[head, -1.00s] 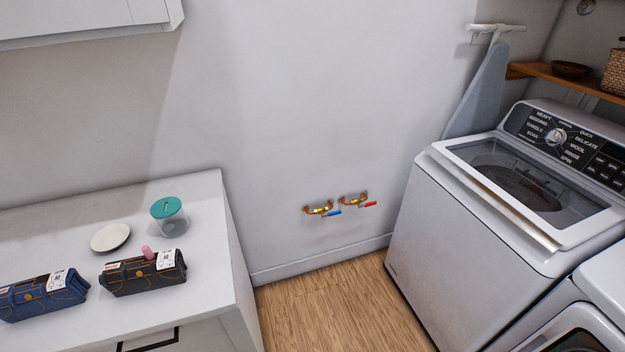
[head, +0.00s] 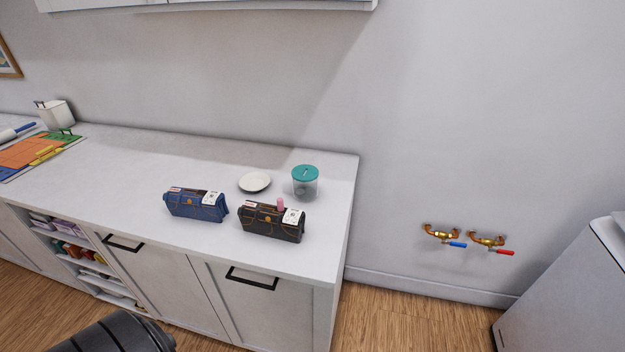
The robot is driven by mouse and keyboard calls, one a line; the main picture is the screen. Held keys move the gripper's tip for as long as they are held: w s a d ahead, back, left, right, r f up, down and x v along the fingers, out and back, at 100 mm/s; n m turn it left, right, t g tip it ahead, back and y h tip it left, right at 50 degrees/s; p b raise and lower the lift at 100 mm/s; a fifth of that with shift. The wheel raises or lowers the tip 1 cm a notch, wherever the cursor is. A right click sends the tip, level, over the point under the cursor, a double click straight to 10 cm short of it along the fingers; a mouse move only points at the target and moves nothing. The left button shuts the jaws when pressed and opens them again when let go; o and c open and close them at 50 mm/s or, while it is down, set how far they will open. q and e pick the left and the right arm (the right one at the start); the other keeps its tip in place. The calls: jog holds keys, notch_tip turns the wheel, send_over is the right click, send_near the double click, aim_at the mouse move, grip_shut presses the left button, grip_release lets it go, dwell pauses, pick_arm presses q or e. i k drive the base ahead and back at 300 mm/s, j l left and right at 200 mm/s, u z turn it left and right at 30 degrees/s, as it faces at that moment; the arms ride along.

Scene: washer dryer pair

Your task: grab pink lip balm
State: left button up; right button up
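The pink lip balm (head: 281,204) is a small pink upright shape at the top of the black denim pouch (head: 271,223) on the white counter (head: 200,259). I cannot tell whether it stands in the pouch or behind it. A blue denim pouch (head: 196,205) stands to the left of the black one. Neither of my grippers shows; a dark rounded part, perhaps of my arm, shows at the bottom left.
A white plate (head: 255,182) and a clear jar with a teal lid (head: 305,184) stand behind the pouches. A coloured mat (head: 45,152) and a white bin (head: 55,114) are at the far left. Open floor lies right of the counter; the washer (head: 565,285) is at the right edge.

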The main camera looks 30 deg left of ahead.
aim_at(280, 201)
jog(key=u, duration=0.4)
jog(key=j+u, duration=0.15)
jog(key=u, duration=0.2)
jog(key=j+u, duration=0.1)
jog(key=u, duration=0.3)
